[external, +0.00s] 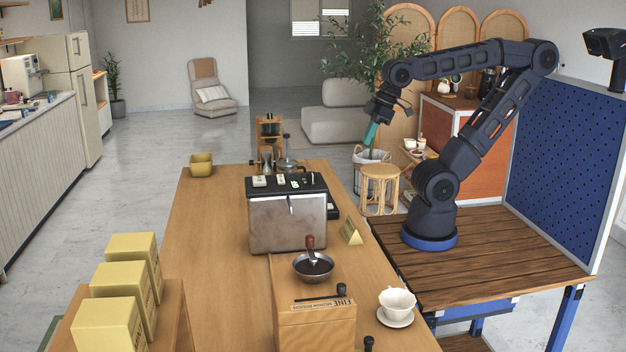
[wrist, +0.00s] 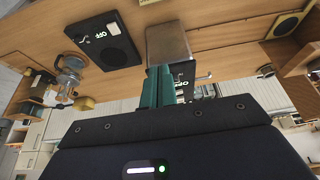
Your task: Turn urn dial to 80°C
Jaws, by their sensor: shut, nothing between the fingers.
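A steel box with a black top panel, which looks like the urn (external: 288,222), stands on the wooden counter, a small lever on its front. Small white labelled controls sit on its top; I cannot make out the dial or its setting. In the wrist view the steel body (wrist: 174,42) shows behind my fingers, partly hidden by them. My gripper (external: 371,133) hangs in the air above and to the right of the urn in the external view, teal fingers pointing down. The fingers (wrist: 158,88) are together and empty, apart from the urn.
A black unit marked OFF (wrist: 103,42) sits beside the urn. A glass carafe (external: 291,167) stands behind it, a yellow sign (external: 351,231) to its right. In front are a wooden grinder (external: 314,325) and a white cup (external: 397,302).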

